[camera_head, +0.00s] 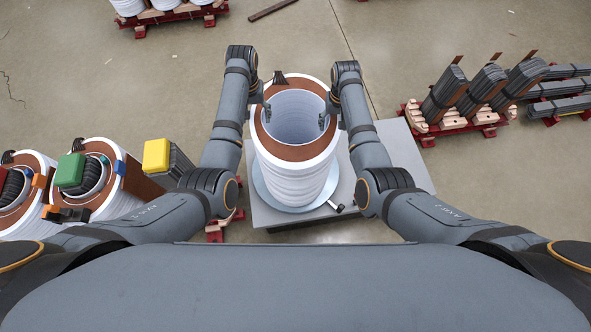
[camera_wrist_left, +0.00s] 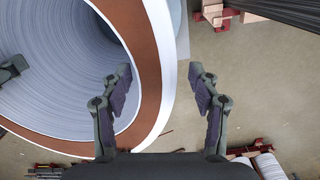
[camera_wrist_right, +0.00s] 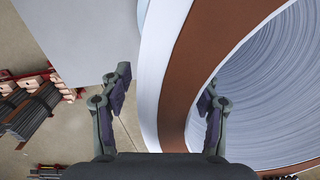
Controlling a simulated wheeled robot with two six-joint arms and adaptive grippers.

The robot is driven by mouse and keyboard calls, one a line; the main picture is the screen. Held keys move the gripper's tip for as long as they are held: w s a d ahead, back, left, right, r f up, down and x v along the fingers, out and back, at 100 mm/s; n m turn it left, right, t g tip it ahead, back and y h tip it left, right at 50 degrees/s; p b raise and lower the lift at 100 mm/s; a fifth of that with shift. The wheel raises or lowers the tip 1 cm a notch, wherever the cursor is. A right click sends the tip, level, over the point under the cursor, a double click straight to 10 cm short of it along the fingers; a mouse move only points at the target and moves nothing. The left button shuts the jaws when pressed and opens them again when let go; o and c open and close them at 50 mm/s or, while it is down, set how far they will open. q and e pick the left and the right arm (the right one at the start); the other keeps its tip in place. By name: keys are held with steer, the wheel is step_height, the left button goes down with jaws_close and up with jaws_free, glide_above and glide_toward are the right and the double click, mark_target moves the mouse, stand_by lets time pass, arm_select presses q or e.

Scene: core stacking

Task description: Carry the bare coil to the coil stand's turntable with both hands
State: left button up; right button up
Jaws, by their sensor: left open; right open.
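The bare coil (camera_head: 290,175) is a white wound cylinder with a brown ring on top and a hollow middle. It stands upright on the round, pale turntable (camera_head: 263,192) of the grey coil stand (camera_head: 405,155). My left gripper (camera_head: 262,108) is open at the left of the coil's rim. In the left wrist view, its fingers (camera_wrist_left: 162,85) are on either side of the coil wall. My right gripper (camera_head: 330,112) is open at the right of the rim. In the right wrist view, its fingers (camera_wrist_right: 165,88) also straddle the wall. Contact with the coil cannot be told.
Other coils with coloured blocks (camera_head: 85,185) stand at the left. Red pallets with stacked dark core pieces (camera_head: 465,95) are at the right. A red pallet with white coils (camera_head: 170,15) is at the back. The floor behind the stand is mostly clear.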

arm_select(q)
step_height(320, 180, up, 11)
steer(key=shift+f, duration=0.15)
arm_select(e)
step_height(320, 180, up, 12)
steer(key=shift+r, duration=0.1)
stand_by(0.3)
stand_by(0.4)
